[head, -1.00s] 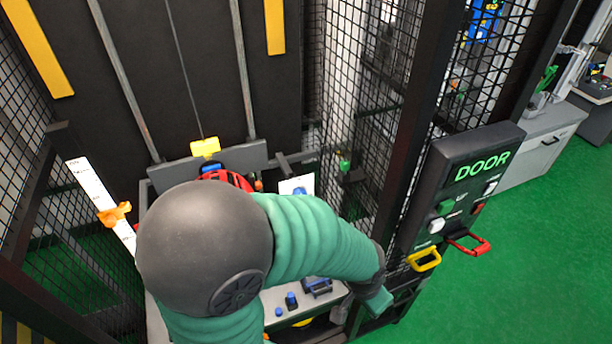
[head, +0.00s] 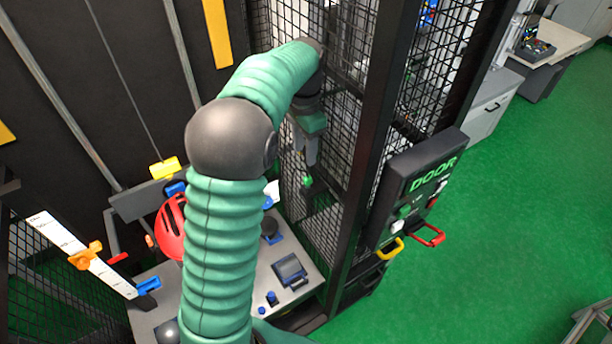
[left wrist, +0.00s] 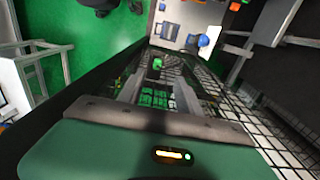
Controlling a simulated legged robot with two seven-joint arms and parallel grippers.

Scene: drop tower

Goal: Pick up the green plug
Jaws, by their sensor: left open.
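The green plug (head: 307,181) is a small green piece in front of the black mesh wall, right of the bench. In the left wrist view the green plug (left wrist: 157,63) shows small, above the middle. My left gripper (head: 303,163) is open and points down, with its fingertips close above the plug in the head view. I cannot tell whether they touch it. Nothing shows between the fingers. My right gripper is not in view.
The mesh wall (head: 345,110) and a dark post stand close by my left gripper. A DOOR panel (head: 420,180) with yellow and red handles is to the right. The bench (head: 300,262) holds a red helmet (head: 171,228) and several blue items. Green floor lies open at right.

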